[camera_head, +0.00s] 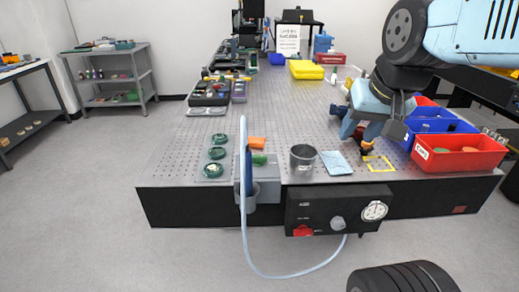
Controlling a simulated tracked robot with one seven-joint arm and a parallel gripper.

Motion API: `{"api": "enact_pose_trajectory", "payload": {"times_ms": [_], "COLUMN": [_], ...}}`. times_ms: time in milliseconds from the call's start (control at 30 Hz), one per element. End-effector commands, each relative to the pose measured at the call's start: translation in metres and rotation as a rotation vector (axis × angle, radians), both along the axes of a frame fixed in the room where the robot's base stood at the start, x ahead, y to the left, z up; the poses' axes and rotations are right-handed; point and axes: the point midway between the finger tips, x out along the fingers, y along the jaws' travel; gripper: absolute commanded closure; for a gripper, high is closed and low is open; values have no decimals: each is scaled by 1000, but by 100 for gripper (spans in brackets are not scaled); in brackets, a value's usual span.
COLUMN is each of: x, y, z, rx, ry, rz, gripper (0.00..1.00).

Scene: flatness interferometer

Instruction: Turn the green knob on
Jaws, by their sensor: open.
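The control box (291,212) is on the table's front edge. It carries a red knob (302,230), a pale grey knob (337,222) and a round white gauge (374,211). No knob on it looks clearly green. A small green piece (260,160) lies beside an orange block (257,142) on the table, left of the metal cup; I cannot tell whether it is a knob. My gripper (359,134) is open, pointing down over the right front of the table, above and right of the control box and apart from it. A small orange and black thing (367,147) shows just below it.
Several green-rimmed dishes (212,170) stand left. A metal cup (303,160) and blue cloth (336,163) lie behind the box. Red bin (462,163) and blue bin (431,114) are right.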

Motion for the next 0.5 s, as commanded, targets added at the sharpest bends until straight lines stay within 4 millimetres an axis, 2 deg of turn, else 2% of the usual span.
{"api": "enact_pose_trajectory", "payload": {"times_ms": [267,500], "x": [63,120], "y": [25,51], "z": [-1,-14], "rx": [265,445], "ry": [168,339], "rz": [-318,-639], "gripper": [57,57]}}
